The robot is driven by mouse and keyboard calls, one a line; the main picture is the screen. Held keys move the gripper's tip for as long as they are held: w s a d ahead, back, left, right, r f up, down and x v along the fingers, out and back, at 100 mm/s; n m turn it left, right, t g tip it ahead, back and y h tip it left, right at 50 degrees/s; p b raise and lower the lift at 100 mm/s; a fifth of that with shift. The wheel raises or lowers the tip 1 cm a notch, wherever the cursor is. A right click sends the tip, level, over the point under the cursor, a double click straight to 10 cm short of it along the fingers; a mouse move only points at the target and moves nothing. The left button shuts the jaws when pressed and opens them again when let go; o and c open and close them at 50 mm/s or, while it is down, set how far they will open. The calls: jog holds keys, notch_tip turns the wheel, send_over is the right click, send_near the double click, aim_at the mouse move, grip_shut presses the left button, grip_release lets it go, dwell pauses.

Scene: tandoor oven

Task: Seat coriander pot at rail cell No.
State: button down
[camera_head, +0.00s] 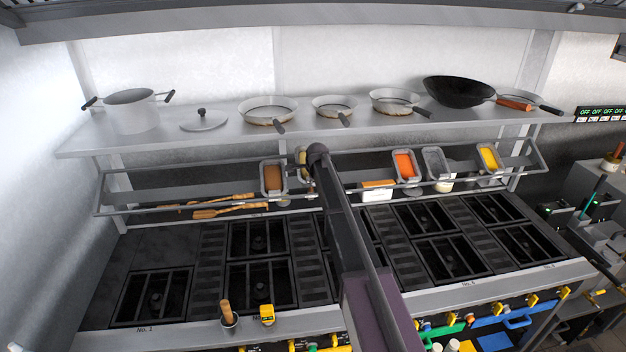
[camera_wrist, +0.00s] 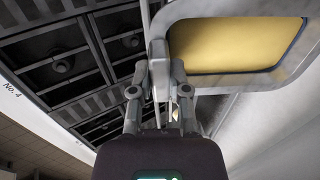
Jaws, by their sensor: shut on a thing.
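My gripper (camera_wrist: 158,65) is shut on the near edge of a metal pot with yellow contents (camera_wrist: 235,46), in the wrist view. The pot fills the upper right of that view, and no name shows on it. In the head view, my arm reaches up to the rail under the shelf and hides my gripper. A yellow-filled pot (camera_head: 301,160) shows partly just left of the arm's end. A brown-filled pot (camera_head: 273,178) hangs in the rail (camera_head: 350,199) to its left. I cannot tell by a label which pot is coriander.
An orange-filled pot (camera_head: 404,164), a grey pot (camera_head: 436,163) and another yellow-filled pot (camera_head: 489,157) stand along the rail to the right. Wooden utensils (camera_head: 225,211) lie at its left. The shelf (camera_head: 210,135) with pans is above, burners (camera_head: 258,238) below.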

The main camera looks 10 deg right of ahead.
aim_at(311, 186)
jog(key=shift+b+x, duration=3.75)
jog(key=shift+x, duration=0.55)
dwell(1.7)
jog(key=c, duration=0.5)
grip_release()
jog(key=shift+s, duration=0.1)
jog(key=shift+r, duration=0.1)
jog(key=shift+p+v, duration=3.5)
jog(key=shift+v, duration=0.5)
